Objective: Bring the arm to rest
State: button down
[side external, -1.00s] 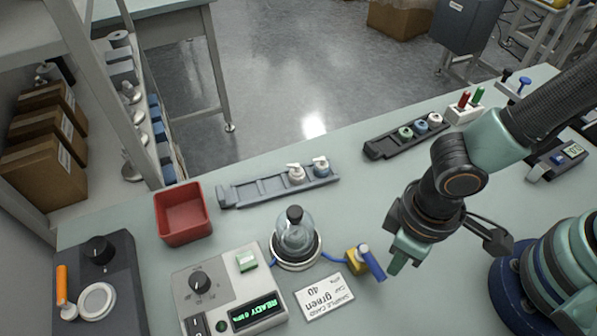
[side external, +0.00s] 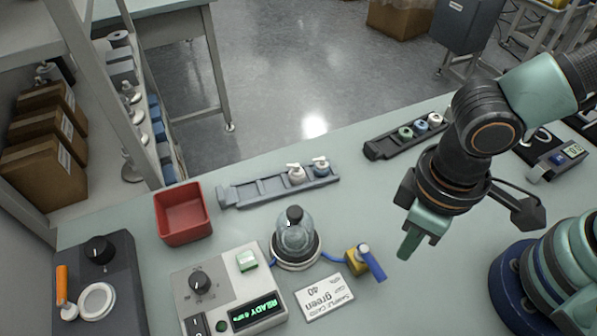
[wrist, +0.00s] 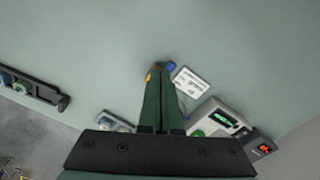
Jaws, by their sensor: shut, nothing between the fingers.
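My gripper (side external: 408,247) is shut and empty, its green fingers together above the bench to the right of the blue-handled valve (side external: 368,259).
A glass vessel with a black stopper (side external: 295,232), a control box (side external: 228,290) reading READY and a card (side external: 325,297) stand left of the gripper. A red bin (side external: 182,213), a grey rack (side external: 262,190) and a dark rack (side external: 385,148) lie farther off.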

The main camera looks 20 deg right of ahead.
jog(key=shift+w, duration=0.1)
jog(key=w+d+r+m+t, duration=0.2)
jog(key=w+d+r, duration=0.4)
jog(key=d, duration=0.5)
jog(key=w+d+r+m+t, duration=0.3)
jog(key=w+d+r, duration=0.4)
jog(key=d, duration=0.4)
jog(key=shift+w+r+m+t, duration=0.3)
jog(key=shift+r+m, duration=0.2)
jog(key=shift+r, duration=0.1)
